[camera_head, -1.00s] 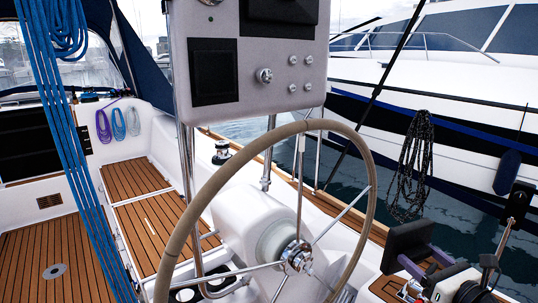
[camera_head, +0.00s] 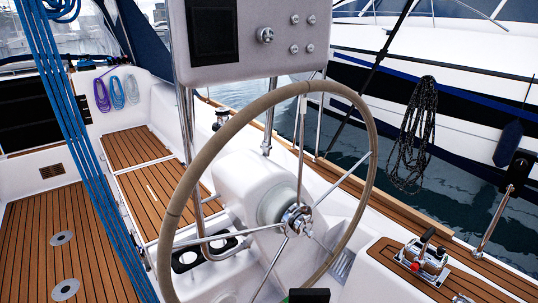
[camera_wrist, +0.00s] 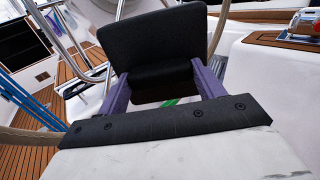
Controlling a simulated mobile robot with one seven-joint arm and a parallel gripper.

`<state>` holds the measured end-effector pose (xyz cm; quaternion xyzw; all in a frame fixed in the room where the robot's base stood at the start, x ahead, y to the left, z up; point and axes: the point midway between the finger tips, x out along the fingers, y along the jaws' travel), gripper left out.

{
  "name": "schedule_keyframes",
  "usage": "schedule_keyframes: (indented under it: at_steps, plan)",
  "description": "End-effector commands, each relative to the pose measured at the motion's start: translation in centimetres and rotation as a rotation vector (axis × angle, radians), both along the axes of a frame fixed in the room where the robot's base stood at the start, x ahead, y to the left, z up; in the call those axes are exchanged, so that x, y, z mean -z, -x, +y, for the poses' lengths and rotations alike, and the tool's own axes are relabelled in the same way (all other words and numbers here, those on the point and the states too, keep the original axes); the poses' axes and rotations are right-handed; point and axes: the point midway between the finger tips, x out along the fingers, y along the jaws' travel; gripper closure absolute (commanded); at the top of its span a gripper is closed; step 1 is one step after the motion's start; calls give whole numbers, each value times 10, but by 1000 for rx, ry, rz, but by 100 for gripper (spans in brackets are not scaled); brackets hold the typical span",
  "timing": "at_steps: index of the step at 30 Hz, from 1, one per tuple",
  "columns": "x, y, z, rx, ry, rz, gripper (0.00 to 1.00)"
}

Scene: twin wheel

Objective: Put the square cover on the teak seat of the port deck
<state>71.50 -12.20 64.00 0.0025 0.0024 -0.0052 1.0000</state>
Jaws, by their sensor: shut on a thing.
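A black, padded-looking square cover (camera_wrist: 155,42) is held in front of my gripper (camera_wrist: 164,84) in the wrist view. The purple fingers are shut on it, one at each side, and its far part stands tilted up. A black edge, seemingly the cover (camera_head: 308,295), shows at the bottom of the head view; my gripper is out of that view. A long teak-slatted seat (camera_head: 160,188) lies beyond the wheel at left. Another teak-slatted surface (camera_head: 480,284) is at lower right. I cannot tell which one is the port deck seat.
The big steering wheel (camera_head: 178,190) and its white pedestal (camera_head: 250,185) stand in the middle. Blue ropes (camera_head: 85,150) hang at left. A chrome winch (camera_head: 424,262) sits on the right teak.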

Motion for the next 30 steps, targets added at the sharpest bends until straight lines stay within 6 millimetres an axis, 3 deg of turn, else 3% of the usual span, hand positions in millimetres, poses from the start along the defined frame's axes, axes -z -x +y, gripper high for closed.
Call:
schedule_keyframes:
  at_steps: [1, 6, 13, 17, 25, 30]
  plan:
    - [17, 5, 18, -1, -10, 5, 58]
    - [58, 23, 65, 4, -8, 3, 58]
    - [91, 43, 112, -5, -1, -1, 58]
    - [96, 47, 122, -10, 2, -3, 58]
    - [96, 46, 123, -11, 5, -5, 58]
    - [66, 21, 122, -21, 12, -7, 58]
